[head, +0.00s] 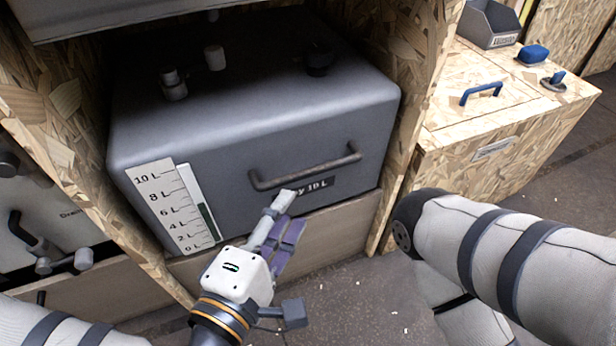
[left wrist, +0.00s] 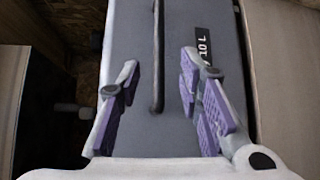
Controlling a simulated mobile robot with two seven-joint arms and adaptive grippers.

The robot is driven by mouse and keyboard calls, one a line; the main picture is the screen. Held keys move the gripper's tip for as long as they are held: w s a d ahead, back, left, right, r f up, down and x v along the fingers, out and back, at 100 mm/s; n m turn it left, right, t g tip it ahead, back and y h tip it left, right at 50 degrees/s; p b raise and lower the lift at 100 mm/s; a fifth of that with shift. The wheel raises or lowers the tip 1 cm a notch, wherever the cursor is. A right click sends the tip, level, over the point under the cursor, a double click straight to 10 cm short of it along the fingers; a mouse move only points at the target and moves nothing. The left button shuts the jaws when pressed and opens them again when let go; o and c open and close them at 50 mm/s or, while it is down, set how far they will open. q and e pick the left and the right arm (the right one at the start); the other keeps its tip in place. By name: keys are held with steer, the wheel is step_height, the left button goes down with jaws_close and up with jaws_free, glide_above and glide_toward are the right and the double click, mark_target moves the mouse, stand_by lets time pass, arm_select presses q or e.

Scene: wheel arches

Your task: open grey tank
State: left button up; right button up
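The grey tank (head: 230,135) sits in a chipboard bay, with a level scale on its front left and a label reading partly "10 L". A dark bar handle (head: 305,170) runs across its front. My left gripper (head: 283,205) is in front of the tank, just below the handle. In the left wrist view the gripper (left wrist: 155,85) is open, its purple-padded fingers on either side of the handle (left wrist: 157,60), with nothing held. Whether the pads reach the handle's depth cannot be told. My right gripper is not in view; only the right arm shows.
A chipboard box (head: 500,130) with a blue handle (head: 481,93) stands to the right, with a grey bin (head: 488,24) on top. A chipboard post divides it from the tank. Another tank (head: 35,225) with a dark handle is at the left.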

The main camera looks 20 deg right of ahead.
mark_target(314, 172)
arm_select(q)
steer(key=b+x, duration=0.2)
steer(key=x, duration=0.8)
steer(key=shift+d+b, duration=0.35)
steer(key=shift+b, duration=0.05)
steer(key=shift+w+d, duration=0.2)
steer(key=shift+w, duration=0.1)
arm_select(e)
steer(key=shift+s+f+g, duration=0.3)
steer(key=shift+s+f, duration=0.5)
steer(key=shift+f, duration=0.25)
arm_select(q)
jaws_close()
